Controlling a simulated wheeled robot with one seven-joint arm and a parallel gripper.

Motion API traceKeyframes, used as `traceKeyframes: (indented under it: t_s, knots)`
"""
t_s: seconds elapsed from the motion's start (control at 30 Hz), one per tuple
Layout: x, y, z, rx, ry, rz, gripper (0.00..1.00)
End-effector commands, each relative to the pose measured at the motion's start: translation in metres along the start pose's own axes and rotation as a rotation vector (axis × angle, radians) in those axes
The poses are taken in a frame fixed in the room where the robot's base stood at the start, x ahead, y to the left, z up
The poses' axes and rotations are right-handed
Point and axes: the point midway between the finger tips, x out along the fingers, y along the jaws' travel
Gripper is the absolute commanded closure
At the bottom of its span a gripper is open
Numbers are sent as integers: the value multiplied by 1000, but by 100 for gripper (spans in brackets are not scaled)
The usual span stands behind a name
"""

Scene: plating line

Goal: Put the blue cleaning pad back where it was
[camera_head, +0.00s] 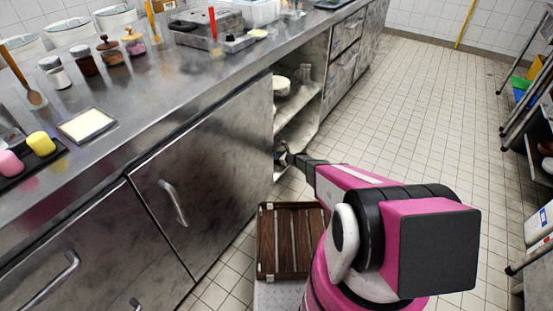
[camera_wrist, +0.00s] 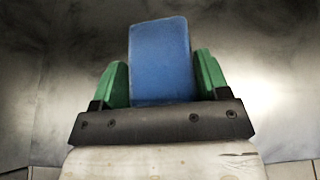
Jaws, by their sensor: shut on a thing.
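My gripper (camera_wrist: 162,76) is shut on the blue cleaning pad (camera_wrist: 160,50) in the wrist view. The pad stands up between the two green fingers, with its lower end hidden behind the dark gripper body. In the head view my gripper (camera_head: 284,156) is low, by the open shelves at the end of the counter front. The pad cannot be made out clearly there. A dark tray (camera_head: 58,153) at the left of the countertop holds a pink pad (camera_head: 9,164) and a yellow pad (camera_head: 41,143).
The steel counter (camera_head: 150,110) carries jars, a white-topped square plate (camera_head: 87,124) and a wooden spoon (camera_head: 25,78). Open shelves (camera_head: 300,125) hold dishes. A brown slatted crate (camera_head: 267,245) is low in front. The tiled floor (camera_head: 420,110) is clear; racks stand at right.

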Motion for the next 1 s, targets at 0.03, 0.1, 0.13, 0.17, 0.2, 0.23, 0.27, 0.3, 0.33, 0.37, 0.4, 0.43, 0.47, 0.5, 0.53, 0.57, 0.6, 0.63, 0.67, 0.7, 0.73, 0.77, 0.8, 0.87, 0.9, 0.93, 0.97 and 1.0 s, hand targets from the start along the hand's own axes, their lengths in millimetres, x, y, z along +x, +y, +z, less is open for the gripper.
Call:
traceKeyframes:
  t_s: [0.03, 0.1, 0.13, 0.17, 0.2, 0.23, 0.27, 0.3, 0.33, 0.37, 0.4, 0.43, 0.47, 0.5, 0.53, 0.57, 0.6, 0.63, 0.67, 0.7, 0.73, 0.77, 0.8, 0.87, 0.9, 0.93, 0.97, 1.0]
  knots:
    - [1, 0, -2, 0, 0, 0, 58]
    - [1, 0, -3, 0, 0, 0, 28]
    - [1, 0, -2, 0, 0, 0, 19]
    - [1, 0, -2, 0, 0, 0, 9]
    - [1, 0, -2, 0, 0, 0, 6]
    - [1, 0, -2, 0, 0, 0, 6]
    - [1, 0, -2, 0, 0, 0, 6]
    - [1, 0, -2, 0, 0, 0, 6]
    - [1, 0, -2, 0, 0, 0, 6]
    - [1, 0, -2, 0, 0, 0, 6]
    - [1, 0, -2, 0, 0, 0, 6]
    - [1, 0, -2, 0, 0, 0, 6]
    - [1, 0, -2, 0, 0, 0, 6]
    - [0, 0, 0, 0, 0, 0, 6]
    - [-1, 0, 1, 0, 0, 0, 6]
    - [-3, 0, 1, 0, 0, -1, 6]
    - [-8, 0, 1, 0, 0, -1, 6]
    - [-12, 0, 1, 0, 0, -1, 6]
    - [-16, 0, 1, 1, 0, -2, 6]
    - [-23, 1, 1, 1, 0, -2, 6]
    - [-29, 1, 2, 1, 0, -3, 6]
    - [-35, 2, 2, 1, 0, -3, 6]
    - [-43, 1, 2, 1, 0, -3, 6]
    - [-56, 1, 2, 1, 0, -2, 6]
    - [-64, 2, 2, 1, 0, -2, 6]
    - [-70, 2, 2, 1, 1, -2, 6]
    - [-76, 2, 2, 1, 1, -2, 6]
    - [-84, 1, 2, 1, 0, -3, 6]
